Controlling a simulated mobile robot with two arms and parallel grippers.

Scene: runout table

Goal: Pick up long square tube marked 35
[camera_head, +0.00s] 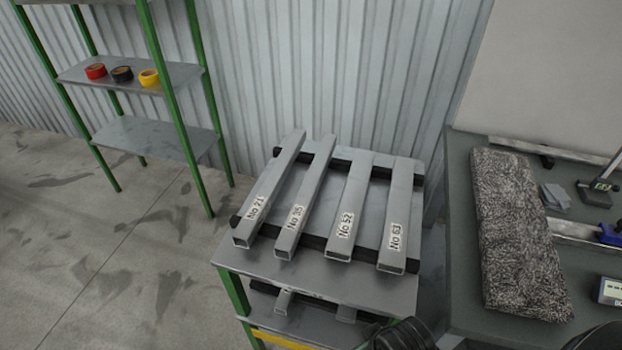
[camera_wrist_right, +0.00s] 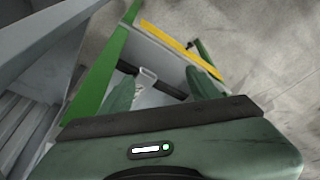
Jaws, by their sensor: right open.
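The long square tube marked 35 (camera_head: 306,195) is grey metal, open at its near end, with a "No 35" label. It lies second from left on two dark bars across the runout table (camera_head: 300,279). Tubes marked 21 (camera_head: 270,190), 52 (camera_head: 349,205) and one that reads 63 or 61 (camera_head: 400,215) lie beside it, with gaps between. My right gripper (camera_wrist_right: 160,73) is open in the right wrist view, with nothing between its fingers; the lower part of the table stand is beyond it. The marked tube cannot be made out there. My left gripper is out of view.
A lower shelf (camera_head: 318,325) under the tabletop holds more tube pieces. A workbench (camera_head: 462,240) with a speckled grey mat (camera_head: 515,235) stands close on the right. A green-framed rack (camera_head: 160,135) with tape rolls stands at the back left. Floor at left is clear.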

